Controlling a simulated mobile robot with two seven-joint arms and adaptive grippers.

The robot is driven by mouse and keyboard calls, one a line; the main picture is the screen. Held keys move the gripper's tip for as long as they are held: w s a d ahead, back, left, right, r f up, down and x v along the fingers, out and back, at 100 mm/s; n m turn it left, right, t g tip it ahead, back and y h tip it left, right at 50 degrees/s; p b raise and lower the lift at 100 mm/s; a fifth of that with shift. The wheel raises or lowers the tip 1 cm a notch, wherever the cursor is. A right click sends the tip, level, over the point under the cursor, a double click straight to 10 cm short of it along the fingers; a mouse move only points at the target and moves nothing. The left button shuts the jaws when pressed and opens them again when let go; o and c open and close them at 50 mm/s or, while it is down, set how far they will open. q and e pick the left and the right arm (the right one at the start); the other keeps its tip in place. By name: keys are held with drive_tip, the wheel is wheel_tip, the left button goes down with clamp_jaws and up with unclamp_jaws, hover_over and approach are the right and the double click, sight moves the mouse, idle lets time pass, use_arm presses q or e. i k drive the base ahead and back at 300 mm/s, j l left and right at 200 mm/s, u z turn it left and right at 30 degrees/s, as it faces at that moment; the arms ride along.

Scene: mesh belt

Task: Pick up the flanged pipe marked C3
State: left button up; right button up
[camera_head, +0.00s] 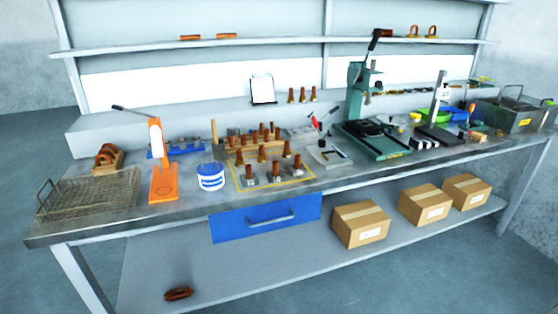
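Several small copper-brown flanged pipes (276,171) stand upright at the middle-left of the workbench, within a yellow-outlined area (241,188). The front ones seem to stand on small grey blocks with marks too small to read. More brown pipes stand in rows behind them on a wooden rack (222,147). A few similar pipes (302,95) stand on the raised ledge at the back. I cannot tell which pipe is marked C3. Neither of my grippers is in view.
A wire basket (90,195), an orange tool (163,182) and a blue-and-white tub (210,177) stand left of the pipes. A green press (372,138) stands to the right. A blue drawer (264,217) hangs below. Cardboard boxes (361,223) sit on the lower shelf.

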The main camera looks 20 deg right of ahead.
sight(298, 169)
drive_tip(key=i+j+z, duration=0.2)
drive_tip(key=i+j, duration=0.5)
